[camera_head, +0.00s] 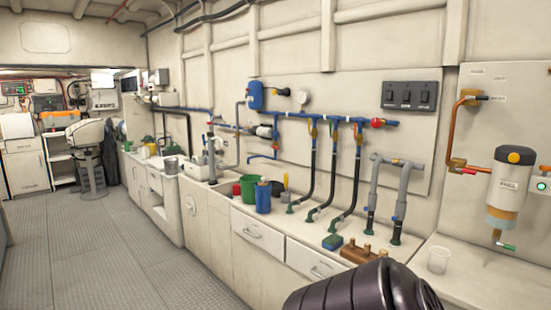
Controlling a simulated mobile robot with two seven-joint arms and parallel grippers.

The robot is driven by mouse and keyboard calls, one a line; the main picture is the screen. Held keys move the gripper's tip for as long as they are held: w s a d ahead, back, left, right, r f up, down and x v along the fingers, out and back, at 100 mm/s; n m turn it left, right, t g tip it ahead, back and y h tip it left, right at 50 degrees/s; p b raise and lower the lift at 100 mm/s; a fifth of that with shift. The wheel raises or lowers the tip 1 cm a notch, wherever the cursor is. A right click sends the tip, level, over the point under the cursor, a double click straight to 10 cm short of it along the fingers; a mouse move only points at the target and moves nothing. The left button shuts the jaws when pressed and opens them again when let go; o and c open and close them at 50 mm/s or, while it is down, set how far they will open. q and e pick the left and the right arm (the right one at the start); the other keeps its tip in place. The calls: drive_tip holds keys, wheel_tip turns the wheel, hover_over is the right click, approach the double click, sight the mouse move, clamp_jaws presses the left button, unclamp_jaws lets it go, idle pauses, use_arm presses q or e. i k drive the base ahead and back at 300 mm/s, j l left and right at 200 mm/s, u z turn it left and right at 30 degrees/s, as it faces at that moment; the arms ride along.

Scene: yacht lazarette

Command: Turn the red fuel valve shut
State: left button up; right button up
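A small red handle (468,171) sits at the lower end of a copper pipe (453,130) on the right wall panel, left of a white cylindrical filter (508,180) with a label that seems to read FUEL. A separate round red knob (377,122) is on the blue pipe run further left. I cannot tell from this view whether either valve is open or shut. Neither of my grippers is in view. A dark ribbed part of my own arm fills the bottom edge, right of centre.
The grey floor (110,240) at left is clear.

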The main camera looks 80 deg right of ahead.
sight(455, 168)
drive_tip(key=z, duration=3.75)
